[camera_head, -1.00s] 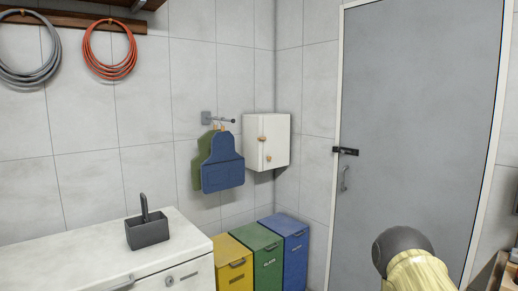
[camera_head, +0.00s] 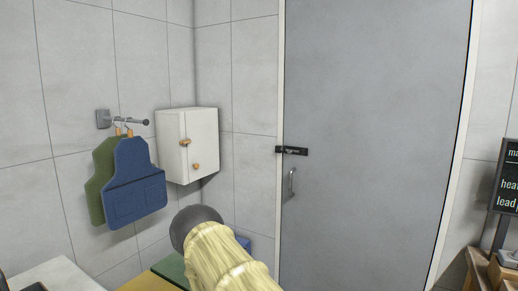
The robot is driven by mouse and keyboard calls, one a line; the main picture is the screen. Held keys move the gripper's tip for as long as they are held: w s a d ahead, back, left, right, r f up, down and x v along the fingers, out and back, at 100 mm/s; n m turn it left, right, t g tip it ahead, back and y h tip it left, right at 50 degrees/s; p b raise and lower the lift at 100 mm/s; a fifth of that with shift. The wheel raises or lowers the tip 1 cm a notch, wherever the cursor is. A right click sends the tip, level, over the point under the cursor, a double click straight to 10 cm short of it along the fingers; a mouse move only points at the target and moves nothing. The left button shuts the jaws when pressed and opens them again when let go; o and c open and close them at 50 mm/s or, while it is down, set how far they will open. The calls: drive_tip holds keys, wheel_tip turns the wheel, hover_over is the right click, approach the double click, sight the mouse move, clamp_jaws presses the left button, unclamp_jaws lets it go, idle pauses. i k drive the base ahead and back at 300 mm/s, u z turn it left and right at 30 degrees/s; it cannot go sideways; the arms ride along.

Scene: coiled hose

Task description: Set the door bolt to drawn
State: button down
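The door bolt (camera_head: 291,150) is a small black bolt at the left edge of the grey door (camera_head: 375,130), above the door handle (camera_head: 292,182). It lies level across the door's edge and the white frame; I cannot make out the exact position of its bar. My arm, pale yellow with a dark grey rounded part, rises from the bottom middle, left of and below the bolt and apart from it. My gripper is not in view.
A white wall cabinet (camera_head: 187,145) hangs left of the door. Green and blue aprons (camera_head: 137,185) hang from a wall hook (camera_head: 122,121). Coloured bins (camera_head: 172,269) stand below. A wooden table (camera_head: 484,270) with a black sign (camera_head: 507,180) stands at the right.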

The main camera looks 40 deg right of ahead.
sight(289, 151)
drive_tip(key=z, duration=0.65)
drive_tip(key=i, duration=1.45)
drive_tip(key=z, duration=1)
